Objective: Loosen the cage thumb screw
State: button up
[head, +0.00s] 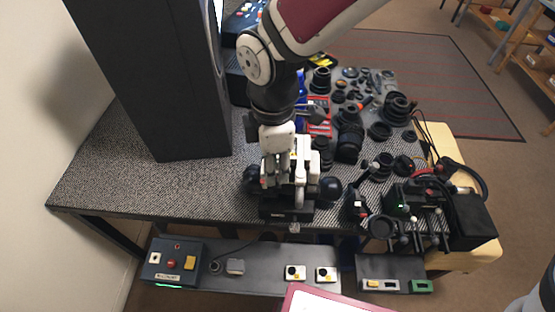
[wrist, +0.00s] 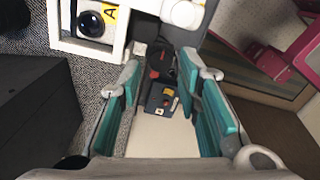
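A white frame (wrist: 125,22) stands at the upper left of the wrist view. It carries a round black knob (wrist: 90,22) beside a yellow label marked A. I cannot tell for sure whether this knob is the cage thumb screw. My gripper (wrist: 160,78) has its teal-padded fingers spread, with no object clearly held between them. The frame and knob are beyond and left of the fingers, apart from them in the picture. In the head view, my arm comes down over a white assembly (head: 306,170) on a black base (head: 286,210); the fingertips cannot be made out there.
The grey speckled table (head: 110,185) has a tall dark cabinet (head: 165,80) at left. Lens parts (head: 349,142) crowd the right, with a cluttered black rig (head: 425,205) at front right. A control box (head: 175,262) sits on a lower shelf. The table's front left is clear.

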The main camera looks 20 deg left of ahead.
notch_tip(320, 180, up, 9)
jog(key=shift+f, duration=0.15)
dwell(0.4)
jog(key=w+d+r+m+t, duration=0.2)
jog(key=d+r+m, duration=0.35)
jog(key=d, duration=0.45)
jog(key=s+d+r+m+t, duration=0.1)
jog(key=s+d+m, duration=0.3)
jog(key=d+m, duration=0.5)
jog(key=s+d+r+m+t, duration=0.2)
jog(key=s+d+r+m, duration=0.1)
jog(key=d+m, duration=0.6)
jog(key=shift+s+d+r, duration=0.35)
jog(key=shift+s+d, duration=0.1)
jog(key=shift+d, duration=0.8)
